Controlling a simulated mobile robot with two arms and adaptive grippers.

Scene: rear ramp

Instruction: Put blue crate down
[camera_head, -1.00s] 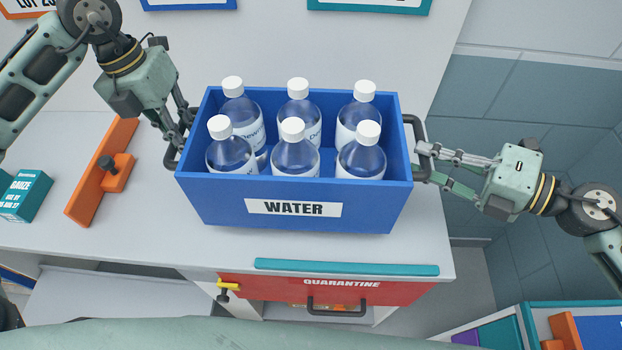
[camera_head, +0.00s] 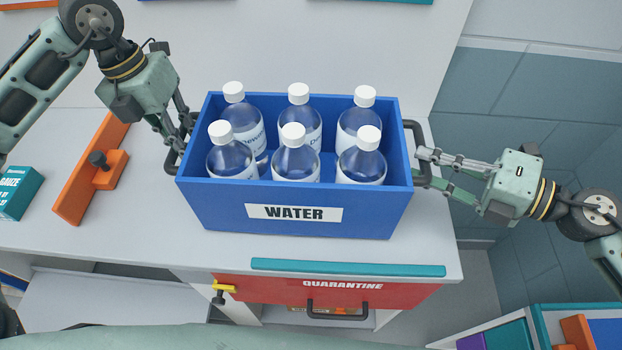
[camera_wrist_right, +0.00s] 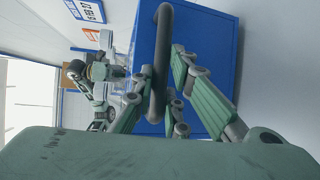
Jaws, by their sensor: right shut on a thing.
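The blue crate (camera_head: 225,215), labelled WATER, is level over the pale counter (camera_head: 130,240) and holds several clear bottles with white caps (camera_head: 294,160). I cannot tell whether its underside touches the counter. My right gripper (camera_head: 425,168) is shut on the crate's dark right handle (camera_head: 413,130); the handle (camera_wrist_right: 161,65) also crosses between the fingers in the right wrist view. My left gripper (camera_head: 183,130) is at the left handle (camera_head: 170,160), its fingertips partly hidden, so its grip is unclear.
An orange bracket (camera_head: 80,195) with a dark knob and a teal box (camera_head: 20,195) are on the counter at left. A red QUARANTINE drawer (camera_head: 260,288) with a teal strip (camera_head: 350,267) is at the front edge.

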